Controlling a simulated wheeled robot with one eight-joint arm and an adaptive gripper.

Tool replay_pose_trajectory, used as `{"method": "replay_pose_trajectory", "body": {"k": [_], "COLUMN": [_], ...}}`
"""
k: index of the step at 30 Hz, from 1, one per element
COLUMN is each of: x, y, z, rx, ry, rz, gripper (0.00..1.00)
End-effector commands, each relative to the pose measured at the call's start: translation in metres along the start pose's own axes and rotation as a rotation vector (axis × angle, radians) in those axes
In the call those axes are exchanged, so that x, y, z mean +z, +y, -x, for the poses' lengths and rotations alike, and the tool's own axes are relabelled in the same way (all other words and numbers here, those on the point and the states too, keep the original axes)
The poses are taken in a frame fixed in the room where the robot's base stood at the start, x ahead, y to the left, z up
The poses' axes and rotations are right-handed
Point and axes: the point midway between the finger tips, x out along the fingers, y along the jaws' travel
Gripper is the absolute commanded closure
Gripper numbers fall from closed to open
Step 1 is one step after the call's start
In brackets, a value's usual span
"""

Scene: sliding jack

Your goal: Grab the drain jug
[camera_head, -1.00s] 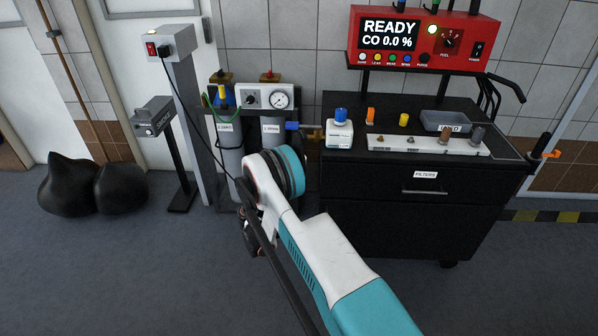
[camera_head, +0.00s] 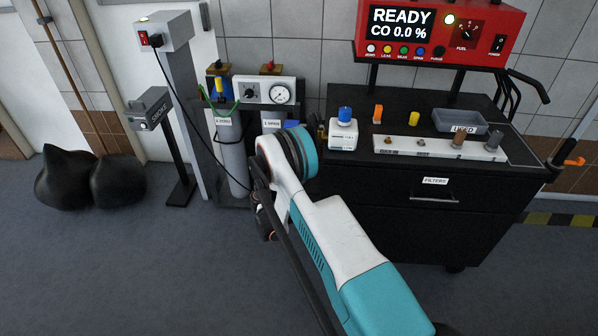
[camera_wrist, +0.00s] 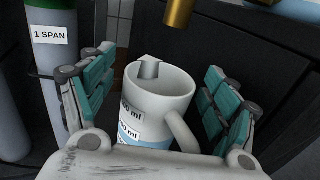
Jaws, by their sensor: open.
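The drain jug (camera_wrist: 158,103) is a white cup with a handle, a spout lip and printed ml markings, seen in the wrist view. It stands upright between the two teal-padded fingers of my gripper (camera_wrist: 155,100). The fingers are open on either side of it, with dark gaps showing between jug and pads. The handle points to the lower right. In the head view my arm hides the jug and most of the gripper.
A brass outlet (camera_wrist: 179,14) hangs just above the jug. A gas cylinder labelled 1 SPAN (camera_wrist: 50,50) stands close on the left. The black cart (camera_head: 425,215) carries a white bottle (camera_head: 343,130) and the red analyser (camera_head: 440,35). Black bags (camera_head: 90,180) lie at the left.

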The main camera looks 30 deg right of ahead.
Motion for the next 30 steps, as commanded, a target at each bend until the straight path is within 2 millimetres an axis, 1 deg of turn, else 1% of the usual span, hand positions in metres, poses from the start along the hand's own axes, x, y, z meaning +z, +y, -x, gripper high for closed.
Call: {"method": "replay_pose_trajectory", "body": {"k": [2, 3, 8, 9, 11, 12, 13, 19, 23, 26, 30], "x": [0.000, 0.000, 0.000, 0.000, 0.000, 0.000, 0.001, 0.001, 0.005, 0.013, 0.033], "y": [0.000, 0.000, 0.000, 0.000, 0.000, 0.000, 0.000, 0.000, 0.000, 0.000, 0.000], "z": [0.000, 0.000, 0.000, 0.000, 0.000, 0.000, 0.000, 0.000, 0.000, 0.000, 0.000], "rx": [0.000, 0.000, 0.000, 0.000, 0.000, 0.000, 0.000, 0.000, 0.000, 0.000, 0.000], "ry": [0.000, 0.000, 0.000, 0.000, 0.000, 0.000, -0.001, 0.000, 0.000, -0.001, -0.001], "rz": [0.000, 0.000, 0.000, 0.000, 0.000, 0.000, 0.000, 0.000, 0.000, 0.000, 0.000], "gripper": [0.20, 0.24, 0.60, 0.70, 0.83, 0.92, 0.93, 0.94, 0.94, 0.94, 0.94]}}
